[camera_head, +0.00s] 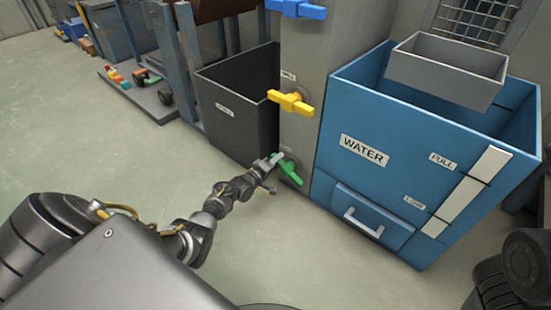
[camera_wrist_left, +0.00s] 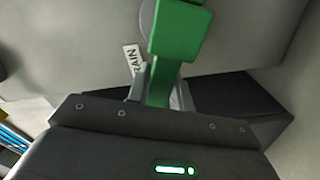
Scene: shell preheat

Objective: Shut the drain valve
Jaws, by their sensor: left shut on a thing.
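The drain valve is a green lever handle (camera_head: 289,170) low on the grey column, beneath the yellow and blue handles. In the left wrist view the green handle (camera_wrist_left: 180,30) fills the top middle, beside a white label (camera_wrist_left: 133,60) that reads "RAIN", its first part hidden. My left gripper (camera_head: 275,160) is at the green handle. The wrist view shows its fingers (camera_wrist_left: 158,95) shut around the lower arm of the handle. In the head view the handle looks tilted, running from upper left to lower right. My right gripper is not in view.
A yellow handle (camera_head: 291,102) and a blue handle (camera_head: 297,9) sit above on the same column (camera_head: 306,132). A blue water tank (camera_head: 365,110) stands to the right, a dark open bin (camera_head: 222,120) to the left.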

